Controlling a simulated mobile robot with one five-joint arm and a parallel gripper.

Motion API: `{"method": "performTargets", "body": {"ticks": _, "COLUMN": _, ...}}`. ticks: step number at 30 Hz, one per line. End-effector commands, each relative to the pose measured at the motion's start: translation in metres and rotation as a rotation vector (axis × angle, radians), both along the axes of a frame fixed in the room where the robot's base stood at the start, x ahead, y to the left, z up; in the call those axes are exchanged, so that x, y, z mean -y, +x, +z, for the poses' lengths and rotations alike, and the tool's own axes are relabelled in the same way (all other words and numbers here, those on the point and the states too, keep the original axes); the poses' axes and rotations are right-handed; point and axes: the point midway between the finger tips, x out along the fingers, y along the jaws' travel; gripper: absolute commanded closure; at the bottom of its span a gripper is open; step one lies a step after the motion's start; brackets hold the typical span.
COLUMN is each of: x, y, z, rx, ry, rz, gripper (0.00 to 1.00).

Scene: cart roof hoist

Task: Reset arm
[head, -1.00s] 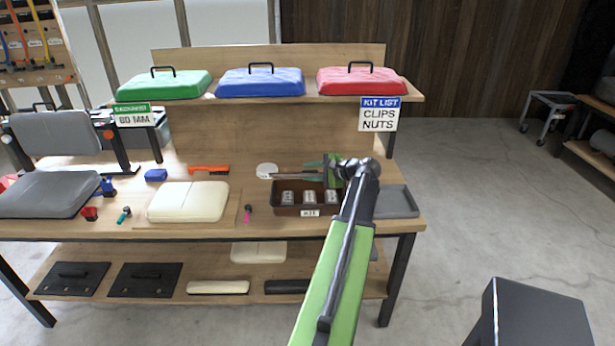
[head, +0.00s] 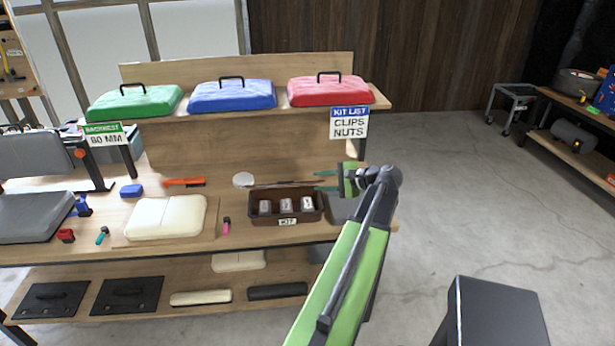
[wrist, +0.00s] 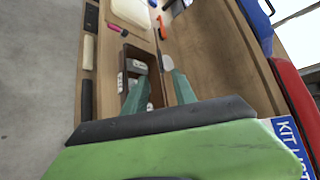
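My gripper (head: 317,181) is at the right end of the bench, above and to the right of the brown kit tray (head: 257,223). Its two teal fingers stand apart with nothing seen between them. The wrist view shows the same open gripper (wrist: 154,80) over the bench, with the kit tray (wrist: 124,56) below and beyond it. The tray holds three small pale labelled containers (head: 286,205). My green forearm covers the bench's right end.
The bench (head: 215,240) carries a cream pad (head: 165,217), a white round-headed tool (head: 243,180) and an orange-handled tool (head: 184,181). Green, blue and red covers (head: 325,90) sit on the upper shelf. A kit list sign (head: 349,122) hangs near my gripper. Open floor lies right.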

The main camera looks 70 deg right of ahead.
Motion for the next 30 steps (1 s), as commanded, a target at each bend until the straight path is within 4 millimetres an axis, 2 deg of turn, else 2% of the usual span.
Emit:
{"method": "performTargets", "body": {"ticks": 6, "x": -0.002, "y": -0.011, "z": 0.004, "rx": 0.000, "ry": -0.001, "rz": 0.000, "gripper": 0.67}}
{"method": "performTargets", "body": {"ticks": 18, "x": -0.002, "y": -0.010, "z": 0.004, "rx": 0.000, "ry": -0.001, "rz": 0.000, "gripper": 0.67}}
{"method": "performTargets", "body": {"ticks": 20, "x": -0.003, "y": -0.004, "z": 0.004, "rx": 0.000, "ry": -0.001, "rz": 0.009, "gripper": 0.67}}
{"method": "performTargets", "body": {"ticks": 23, "x": -0.013, "y": 0.033, "z": 0.004, "rx": 0.000, "ry": -0.001, "rz": 0.063, "gripper": 0.67}}
{"method": "performTargets", "body": {"ticks": 26, "x": -0.037, "y": 0.106, "z": 0.004, "rx": 0.000, "ry": 0.000, "rz": 0.172, "gripper": 0.67}}
{"method": "performTargets", "body": {"ticks": 27, "x": -0.051, "y": 0.139, "z": 0.004, "rx": 0.000, "ry": 0.000, "rz": 0.225, "gripper": 0.67}}
{"method": "performTargets", "body": {"ticks": 29, "x": -0.077, "y": 0.187, "z": 0.004, "rx": 0.001, "ry": -0.001, "rz": 0.302, "gripper": 0.67}}
{"method": "performTargets", "body": {"ticks": 30, "x": -0.097, "y": 0.217, "z": 0.004, "rx": -0.001, "ry": -0.001, "rz": 0.353, "gripper": 0.67}}
